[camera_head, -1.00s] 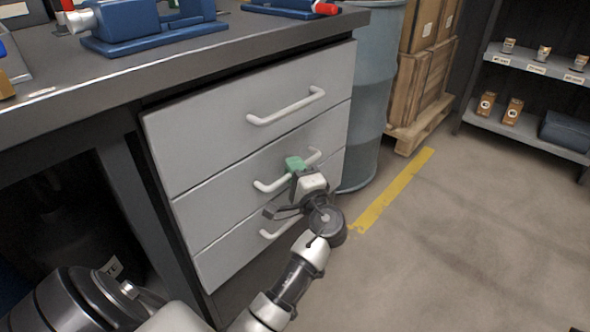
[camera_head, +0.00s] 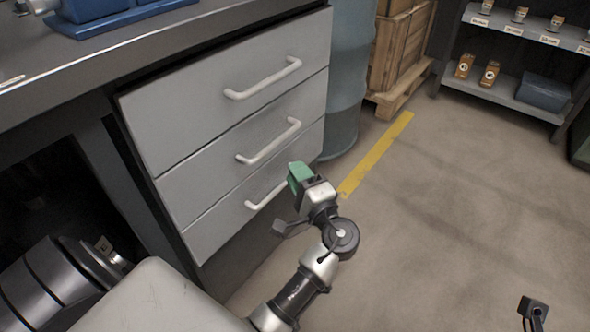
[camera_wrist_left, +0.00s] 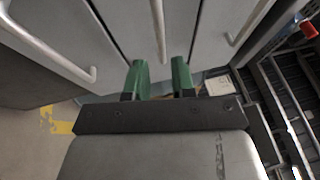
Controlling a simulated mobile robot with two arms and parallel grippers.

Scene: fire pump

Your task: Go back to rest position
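My left gripper (camera_head: 299,176) with green fingertips is in front of the drawer cabinet (camera_head: 190,120), to the right of the lower handles. In the left wrist view its two green fingers (camera_wrist_left: 158,82) stand apart with nothing between them. The cabinet has three grey drawers, all looking shut, with a top handle (camera_head: 263,80), a middle handle (camera_head: 268,142) and a bottom handle (camera_head: 265,196). The gripper looks clear of the middle handle; it overlaps the view near the bottom handle's right end. My right gripper's fingers do not show.
The workbench top (camera_head: 190,38) overhangs the cabinet and carries a blue vise base (camera_head: 120,18). A blue-grey barrel (camera_head: 347,80) and a wooden crate on a pallet (camera_head: 400,92) stand behind. A shelf (camera_head: 515,105) is at the back right.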

